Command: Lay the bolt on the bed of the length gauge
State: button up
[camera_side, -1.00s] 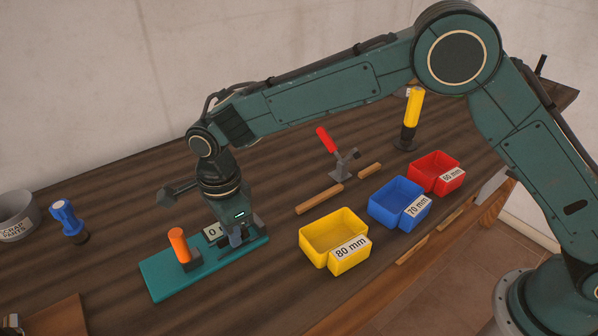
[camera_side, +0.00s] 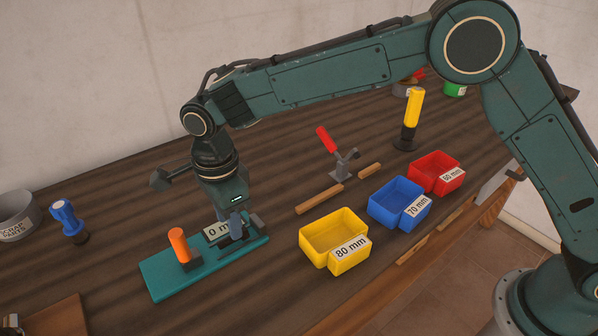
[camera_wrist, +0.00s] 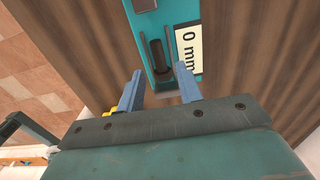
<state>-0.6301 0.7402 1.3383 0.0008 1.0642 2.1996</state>
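The length gauge is a teal plate (camera_side: 160,276) with an orange-handled part (camera_side: 180,246) at its left end and a sign reading "0 mm" (camera_wrist: 188,45). In the wrist view a dark bolt (camera_wrist: 157,55) lies lengthwise on the gauge bed, between two low rails. My gripper (camera_wrist: 159,70) is open, its two blue-grey fingers spread apart over the near end of the bolt, and nothing is held. In the side view my gripper (camera_side: 234,228) is just above the right part of the gauge and hides much of the bed.
Yellow 80 mm (camera_side: 316,238), blue 70 mm (camera_side: 385,203) and red 60 mm (camera_side: 425,170) bins stand to the right. A red-handled clamp (camera_side: 338,160), wooden strips (camera_side: 320,199) and a yellow-handled tool (camera_side: 411,115) are behind. A blue-handled tool (camera_side: 66,217) and grey scrap tub (camera_side: 18,222) are left.

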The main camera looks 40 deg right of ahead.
notch_tip(320, 180, up, 9)
jog(key=shift+f, duration=0.15)
jog(key=shift+d, duration=0.1)
dwell(0.7)
jog(key=s+d+r+n+t, duration=0.1)
jog(key=s+d+r+n, duration=0.25)
jog(key=d, duration=0.35)
jog(key=s+d+r+n+t+y, duration=0.1)
jog(key=s+d+r+n, duration=0.2)
jog(key=d, duration=0.4)
jog(key=s+d+r+n+t, duration=0.1)
jog(key=s+d+r+n, duration=0.15)
jog(key=d+r, duration=0.35)
jog(key=s+d+f+n+t, duration=0.1)
jog(key=s+d+n, duration=0.3)
jog(key=s, duration=0.5)
jog(key=s+d+f+n+t+h, duration=0.1)
jog(key=s+d+f+n, duration=0.3)
jog(key=s+d, duration=0.4)
jog(key=shift+s+d+n+t, duration=0.3)
jog(key=shift+s+n, duration=0.2)
jog(key=shift+s, duration=0.1)
